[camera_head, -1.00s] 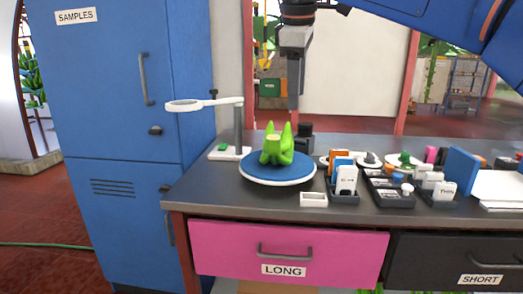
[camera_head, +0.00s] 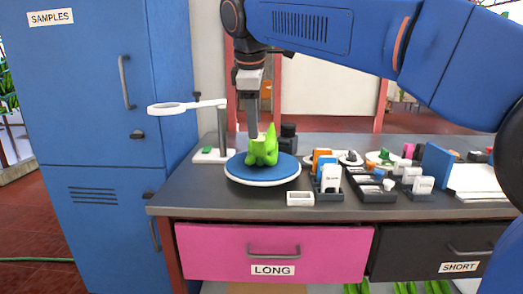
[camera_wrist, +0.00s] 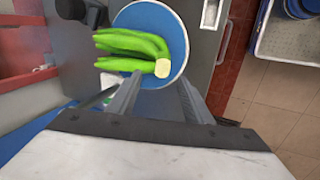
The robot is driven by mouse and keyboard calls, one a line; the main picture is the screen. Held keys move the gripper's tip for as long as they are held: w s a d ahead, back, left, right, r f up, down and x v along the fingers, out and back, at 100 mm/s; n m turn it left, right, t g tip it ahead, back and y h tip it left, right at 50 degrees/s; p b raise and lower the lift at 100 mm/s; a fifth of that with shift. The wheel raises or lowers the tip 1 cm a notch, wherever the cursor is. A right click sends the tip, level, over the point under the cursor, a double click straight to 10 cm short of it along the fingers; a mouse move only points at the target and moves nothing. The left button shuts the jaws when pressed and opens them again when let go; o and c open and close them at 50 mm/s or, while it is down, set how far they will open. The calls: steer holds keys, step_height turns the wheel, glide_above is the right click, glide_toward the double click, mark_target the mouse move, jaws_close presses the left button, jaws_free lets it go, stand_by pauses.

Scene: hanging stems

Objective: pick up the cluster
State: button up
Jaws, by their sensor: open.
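The cluster (camera_head: 263,150) is a bunch of bright green, finger-like fruits with a pale cut end. It rests on a round blue plate with a white rim (camera_head: 245,176) on the dark bench top. In the wrist view the cluster (camera_wrist: 130,44) lies on the blue disc (camera_wrist: 160,16), its pale cut end toward my jaws. My gripper (camera_head: 253,134) points down over the cluster's left part in the head view. In the wrist view its two fingers (camera_wrist: 158,95) are apart with nothing between them, and the cluster is beyond their tips. Whether they touch it cannot be told.
A magnifier stand (camera_head: 208,106) stands left of the plate and a dark jar (camera_head: 288,140) behind it. Holders with cards and small items (camera_head: 330,180) crowd the right. A blue cabinet (camera_head: 95,140) bounds the left.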

mark_target(258, 141)
steer(key=shift+s+d+x, duration=0.1)
steer(key=shift+d+x, duration=0.05)
steer(key=shift+x, duration=1.5)
steer(key=shift+s+d+x, duration=0.15)
steer(key=shift+x, duration=1.55)
jaws_close()
